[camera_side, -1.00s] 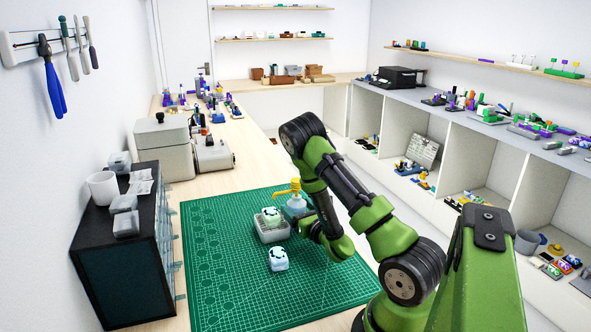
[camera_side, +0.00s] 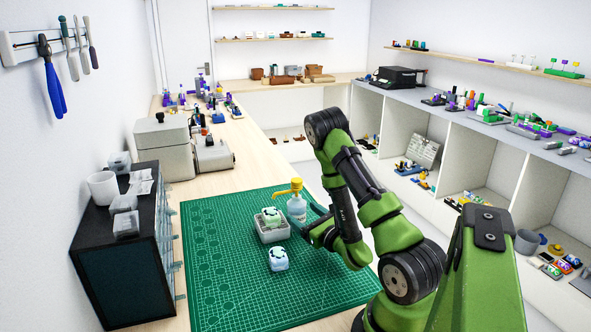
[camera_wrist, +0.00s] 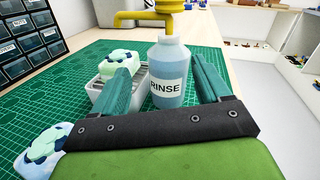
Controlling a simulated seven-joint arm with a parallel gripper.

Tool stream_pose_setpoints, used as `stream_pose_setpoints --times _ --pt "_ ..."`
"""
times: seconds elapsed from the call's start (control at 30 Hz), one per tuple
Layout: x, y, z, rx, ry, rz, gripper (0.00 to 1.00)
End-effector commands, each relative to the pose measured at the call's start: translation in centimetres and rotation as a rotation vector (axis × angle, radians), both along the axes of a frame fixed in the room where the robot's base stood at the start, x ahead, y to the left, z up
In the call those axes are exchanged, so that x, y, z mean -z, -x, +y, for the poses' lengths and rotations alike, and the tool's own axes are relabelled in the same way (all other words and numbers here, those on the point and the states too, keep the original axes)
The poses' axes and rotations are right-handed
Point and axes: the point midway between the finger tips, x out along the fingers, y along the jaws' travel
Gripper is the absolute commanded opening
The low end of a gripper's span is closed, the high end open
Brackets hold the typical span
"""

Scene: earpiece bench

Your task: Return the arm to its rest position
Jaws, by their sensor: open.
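My gripper (camera_side: 308,219) is open and empty, low over the green mat near its right side. In the wrist view its two teal fingers (camera_wrist: 163,65) stand wide apart, with the RINSE bottle (camera_wrist: 167,88) seen between and beyond them. The bottle, clear blue with a yellow pump top, stands upright in the side view (camera_side: 297,207), just beyond the fingers; I cannot tell the exact gap. My arm is bent, with its elbow raised above the right edge of the bench.
A grey tray (camera_side: 271,235) holding a pale green-and-white piece stands left of the bottle. A similar pale blue piece (camera_side: 278,259) lies on the cutting mat (camera_side: 215,280) in front. A dark drawer cabinet (camera_side: 120,250) stands at left. The mat's left part is clear.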

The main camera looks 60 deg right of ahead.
Motion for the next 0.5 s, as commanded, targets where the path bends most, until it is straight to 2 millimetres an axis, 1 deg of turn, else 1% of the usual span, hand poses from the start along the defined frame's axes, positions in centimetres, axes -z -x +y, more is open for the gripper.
stream_pose_setpoints --times 0.17,0.27,0.33,0.4,0.5 --pt "-1.7 0.5 0.7 -0.089 0.164 0.026 0.76" --pt "-3.1 0.7 1.1 -0.128 0.259 0.02 0.76" --pt "-4.5 0.8 1.2 -0.152 0.321 0.003 0.76" --pt "-6.2 0.7 1.2 -0.168 0.349 -0.027 0.76" --pt "-7.9 0.1 1.0 -0.177 0.306 -0.065 0.76"
